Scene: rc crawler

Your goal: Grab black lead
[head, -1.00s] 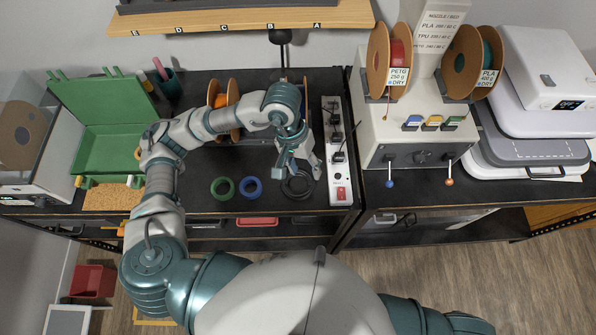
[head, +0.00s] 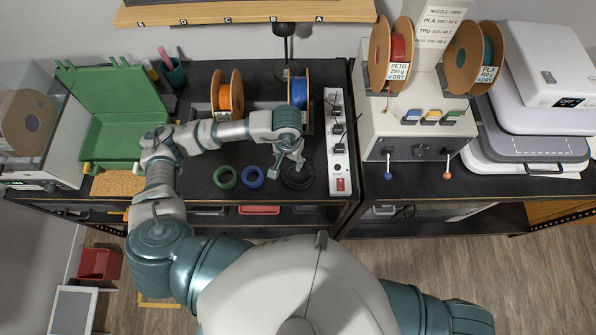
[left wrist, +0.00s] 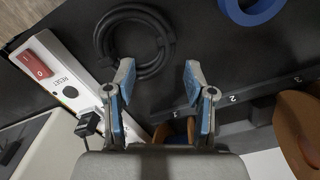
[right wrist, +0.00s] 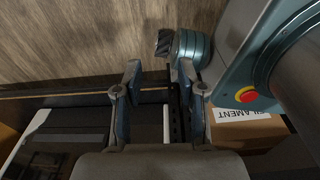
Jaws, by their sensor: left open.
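The black lead (head: 299,186) lies coiled flat on the dark bench, left of the white power strip's lower end. In the left wrist view the coil (left wrist: 165,45) lies just beyond my left fingertips, its near edge close to the gap between them. My left gripper (head: 291,160) is over the coil's far side in the head view, open and empty; its fingers are apart in the left wrist view (left wrist: 158,72). My right gripper (right wrist: 158,72) is open and empty, away from the lead, with floor and a bench edge beyond it. It is not in the head view.
The power strip (head: 337,160) with a red switch and plugs stands close right of the lead. Blue (head: 251,178) and green (head: 225,177) rings lie to its left. Orange (head: 227,97) and blue (head: 298,90) spools stand behind. A green open box (head: 110,145) is far left.

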